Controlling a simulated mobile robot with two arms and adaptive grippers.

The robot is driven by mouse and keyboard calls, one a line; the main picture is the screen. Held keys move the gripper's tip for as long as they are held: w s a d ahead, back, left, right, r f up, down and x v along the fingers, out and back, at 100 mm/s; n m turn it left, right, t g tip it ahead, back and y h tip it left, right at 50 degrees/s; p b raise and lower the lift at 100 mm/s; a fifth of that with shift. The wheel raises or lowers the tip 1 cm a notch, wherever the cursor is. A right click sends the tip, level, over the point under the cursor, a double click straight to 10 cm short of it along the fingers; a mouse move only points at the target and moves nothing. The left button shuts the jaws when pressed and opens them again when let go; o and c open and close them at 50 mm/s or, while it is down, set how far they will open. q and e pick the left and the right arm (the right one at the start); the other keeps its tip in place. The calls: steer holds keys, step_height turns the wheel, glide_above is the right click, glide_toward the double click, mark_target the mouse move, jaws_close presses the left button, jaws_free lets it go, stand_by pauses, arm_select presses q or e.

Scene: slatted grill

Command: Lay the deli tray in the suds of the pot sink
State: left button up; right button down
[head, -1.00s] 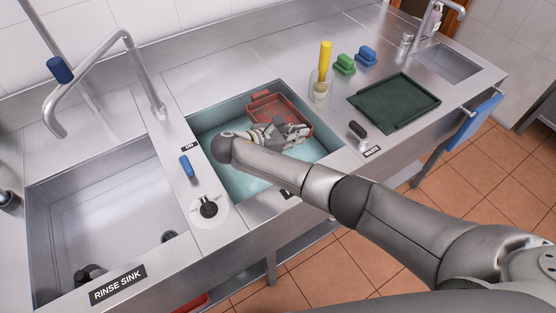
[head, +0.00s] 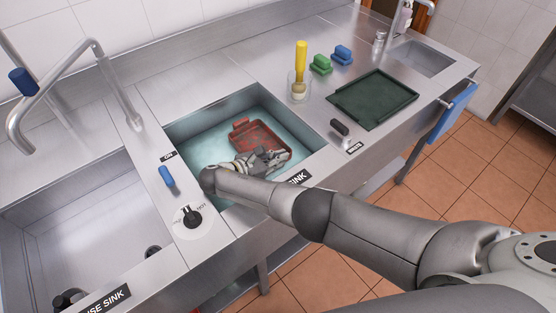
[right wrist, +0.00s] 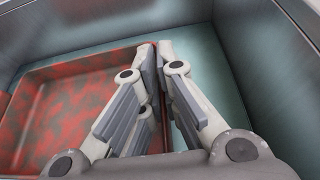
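The red, dark-smeared deli tray (head: 262,136) is low inside the pot sink (head: 190,124), over teal water. I cannot tell how deep its underside sits. My right gripper (head: 279,157) reaches in over the sink's front edge to the tray's near side. In the right wrist view the tray (right wrist: 70,100) lies on the left. The right gripper's fingers (right wrist: 157,60) are closed together with the tray's side wall between them. The fingers hide part of that wall. My left gripper is not in view.
The rinse sink (head: 85,215) is at left with a tall faucet (head: 118,88). A dial (head: 192,217) and blue handle (head: 167,177) sit between the sinks. Right of the pot sink are a yellow-handled brush (head: 300,68), a black handle (head: 340,128) and a dark green tray (head: 374,98).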

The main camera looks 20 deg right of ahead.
steer(key=shift+f+b, duration=0.55)
steer(key=shift+f, duration=0.05)
steer(key=c, duration=1.6)
jaws_free()
steer(key=shift+c, duration=0.2)
steer(key=shift+s, duration=0.1)
steer(key=shift+r+p, duration=0.65)
steer(key=v, duration=0.7)
steer(key=shift+a+b, duration=0.25)
steer(key=shift+b, duration=0.1)
